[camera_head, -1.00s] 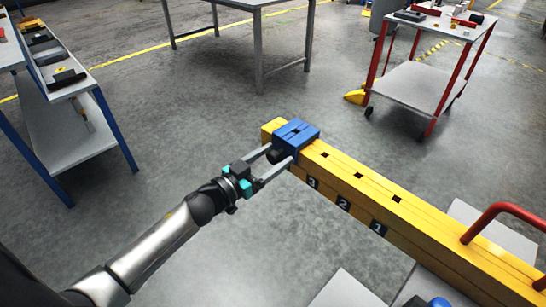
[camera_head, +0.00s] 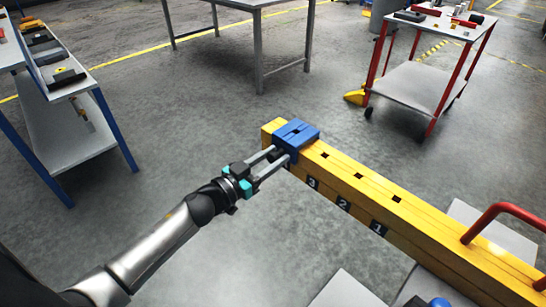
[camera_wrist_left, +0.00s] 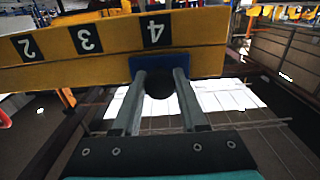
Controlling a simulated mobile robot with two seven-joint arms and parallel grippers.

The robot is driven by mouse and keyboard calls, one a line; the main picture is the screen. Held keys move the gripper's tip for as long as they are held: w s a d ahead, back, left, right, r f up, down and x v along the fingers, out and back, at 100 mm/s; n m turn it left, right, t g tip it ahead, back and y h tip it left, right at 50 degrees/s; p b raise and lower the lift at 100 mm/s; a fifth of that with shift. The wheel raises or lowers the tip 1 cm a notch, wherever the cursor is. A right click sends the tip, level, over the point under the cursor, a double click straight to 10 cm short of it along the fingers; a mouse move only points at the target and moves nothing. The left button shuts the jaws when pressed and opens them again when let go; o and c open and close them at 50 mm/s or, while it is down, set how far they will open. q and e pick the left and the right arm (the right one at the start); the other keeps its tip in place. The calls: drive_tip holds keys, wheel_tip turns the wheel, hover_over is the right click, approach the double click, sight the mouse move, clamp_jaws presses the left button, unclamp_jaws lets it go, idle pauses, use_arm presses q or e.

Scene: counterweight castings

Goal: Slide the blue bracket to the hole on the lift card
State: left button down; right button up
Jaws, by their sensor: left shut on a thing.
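The blue bracket (camera_head: 297,131) sits around the yellow beam (camera_head: 345,184) near its far left end. In the left wrist view the bracket (camera_wrist_left: 140,65) shows below an upside-down number 4. My left gripper (camera_head: 281,156) is shut on the bracket's round black knob (camera_wrist_left: 159,84), one finger on each side. Several dark square holes run along the beam's top, to the right of the bracket. Labels 3, 2 and 1 mark the beam's side in that order away from the bracket. I cannot make out a lift card. My right gripper is not in view.
A red handle (camera_head: 508,211) rises over the beam's near right end. A red-framed cart (camera_head: 410,85) stands at the back right, a blue-legged bench (camera_head: 70,135) at the left, and a grey table (camera_head: 258,50) behind. The floor around the beam's left end is clear.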

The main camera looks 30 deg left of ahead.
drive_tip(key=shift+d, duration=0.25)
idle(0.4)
use_arm(q)
drive_tip(key=shift+s+d, duration=0.1)
drive_tip(key=shift+d, duration=0.1)
drive_tip(key=s+d+p, duration=0.1)
drive_tip(key=d, duration=0.1)
drive_tip(key=d+p, duration=0.1)
drive_tip(key=d, duration=0.2)
drive_tip(key=s+d+p, duration=0.1)
drive_tip(key=d, duration=0.1)
drive_tip(key=shift+s+d, duration=0.25)
drive_tip(key=shift+s, duration=0.05)
drive_tip(key=shift+s+d, duration=0.15)
drive_tip(key=shift+d, duration=0.25)
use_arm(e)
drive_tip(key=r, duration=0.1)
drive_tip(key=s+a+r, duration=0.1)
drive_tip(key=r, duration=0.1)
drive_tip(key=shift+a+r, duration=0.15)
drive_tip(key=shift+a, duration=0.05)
use_arm(q)
drive_tip(key=c, duration=0.8)
unclamp_jaws()
drive_tip(key=shift+a, duration=0.1)
drive_tip(key=o, duration=0.3)
drive_tip(key=shift+o, duration=0.2)
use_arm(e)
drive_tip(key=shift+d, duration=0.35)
